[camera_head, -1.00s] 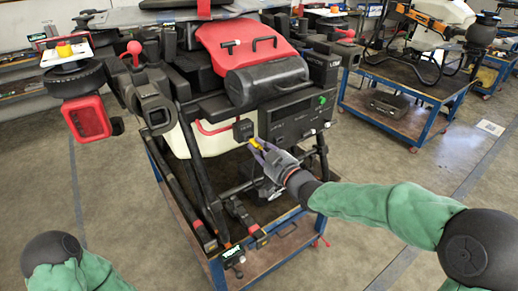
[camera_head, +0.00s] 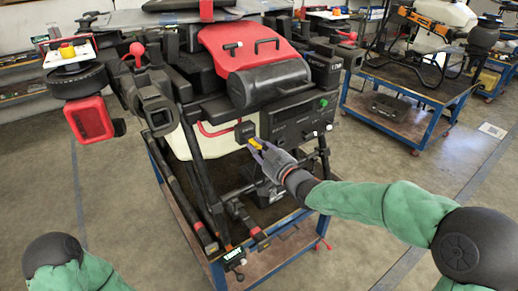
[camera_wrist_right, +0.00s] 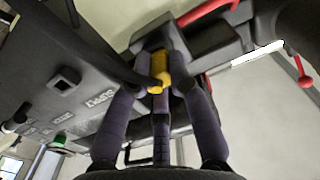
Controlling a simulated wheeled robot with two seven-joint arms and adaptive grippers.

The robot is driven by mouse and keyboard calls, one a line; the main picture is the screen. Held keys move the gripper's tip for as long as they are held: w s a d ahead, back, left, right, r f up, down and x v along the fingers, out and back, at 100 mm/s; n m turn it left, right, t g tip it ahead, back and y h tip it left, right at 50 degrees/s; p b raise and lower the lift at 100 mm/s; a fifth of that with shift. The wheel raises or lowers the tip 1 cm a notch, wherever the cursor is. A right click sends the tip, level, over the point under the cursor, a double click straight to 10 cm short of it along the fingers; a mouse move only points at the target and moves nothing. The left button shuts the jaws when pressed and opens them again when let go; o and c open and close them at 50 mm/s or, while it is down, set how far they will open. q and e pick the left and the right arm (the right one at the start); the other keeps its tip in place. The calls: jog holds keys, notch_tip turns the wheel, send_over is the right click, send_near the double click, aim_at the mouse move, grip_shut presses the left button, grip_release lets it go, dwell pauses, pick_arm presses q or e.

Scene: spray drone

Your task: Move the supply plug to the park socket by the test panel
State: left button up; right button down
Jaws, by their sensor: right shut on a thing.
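The yellow supply plug (camera_head: 255,143) is between the fingers of my right gripper (camera_head: 258,147), at the front of the drone below a small black box (camera_head: 244,132). In the right wrist view the yellow plug (camera_wrist_right: 159,72) is pinched between the purple-grey fingers, with a dark box behind it. I cannot tell whether the plug is seated or free. The dark test panel (camera_head: 302,119) with a green knob is just right of the gripper. In the right wrist view a square socket (camera_wrist_right: 65,81) sits in a panel face lettered SUPPLY. My left gripper is out of view.
A red tube (camera_head: 214,131) runs near the box, and a white tank (camera_head: 180,143) is behind black frame legs (camera_head: 195,160). The drone stands on a blue-edged cart (camera_head: 285,240). Another cart (camera_head: 405,122) is at the right. Floor between the carts is clear.

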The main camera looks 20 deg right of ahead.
jog(key=shift+w+a, duration=0.2)
jog(key=shift+w, duration=0.25)
jog(key=c, duration=1.1)
grip_release()
jog(key=shift+o, duration=0.2)
jog(key=v, duration=1.2)
